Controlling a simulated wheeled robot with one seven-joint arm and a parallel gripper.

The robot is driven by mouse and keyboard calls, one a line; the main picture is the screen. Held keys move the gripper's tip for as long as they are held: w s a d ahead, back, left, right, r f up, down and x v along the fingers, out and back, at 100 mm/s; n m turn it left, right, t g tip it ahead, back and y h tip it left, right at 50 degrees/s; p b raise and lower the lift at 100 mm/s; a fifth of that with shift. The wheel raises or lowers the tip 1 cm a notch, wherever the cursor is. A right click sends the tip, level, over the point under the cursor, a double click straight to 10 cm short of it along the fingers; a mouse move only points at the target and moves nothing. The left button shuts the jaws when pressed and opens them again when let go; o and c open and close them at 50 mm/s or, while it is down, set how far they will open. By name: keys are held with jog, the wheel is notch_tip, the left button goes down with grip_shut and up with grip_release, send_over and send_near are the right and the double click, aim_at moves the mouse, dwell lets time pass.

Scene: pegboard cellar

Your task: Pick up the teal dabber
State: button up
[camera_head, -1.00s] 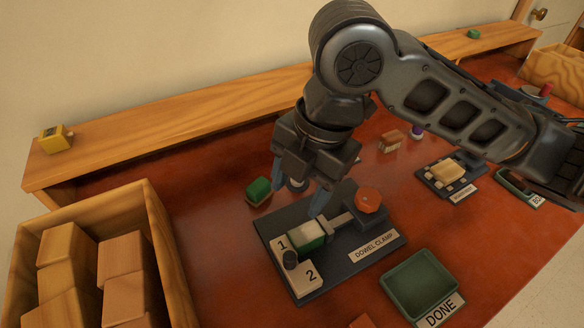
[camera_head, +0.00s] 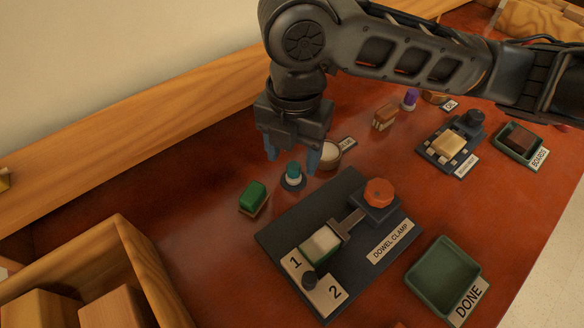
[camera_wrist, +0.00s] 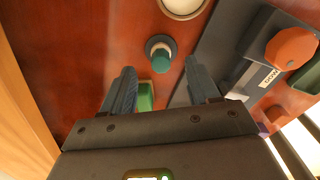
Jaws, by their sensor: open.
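The teal dabber (camera_head: 293,170) stands upright on a dark round base on the red-brown table, just left of a round cream-topped pot. My gripper (camera_head: 292,162) is over it in the head view, pointing down, with its blue-grey fingers apart on either side. In the wrist view the dabber (camera_wrist: 160,55) shows beyond the open fingertips, roughly centred between them. My gripper (camera_wrist: 158,80) holds nothing. The dabber and the fingers are apart in the wrist view; the exact height gap is hard to tell.
A green block (camera_head: 253,196) sits left of the dabber. The dowel clamp (camera_head: 345,215), with an orange knob and a block, is close in front. A green DONE tray (camera_head: 442,275) is at the front right. A wooden crate (camera_head: 125,255) stands at the left.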

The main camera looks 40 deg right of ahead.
aim_at(294, 166)
notch_tip(294, 166, down, 4)
jog(key=shift+d+f, duration=0.1)
jog(key=shift+f, duration=0.05)
grip_shut()
dwell(0.6)
jog(key=shift+r, duration=0.6)
notch_tip(294, 166, up, 2)
jog(key=shift+r, duration=0.25)
jog(key=s+d+r+b, duration=0.1)
jog(key=s+d+r, duration=0.1)
jog(key=d+r, duration=0.5)
jog(key=d, duration=0.4)
jog(key=shift+d+r, duration=0.15)
jog(key=shift+d, duration=0.1)
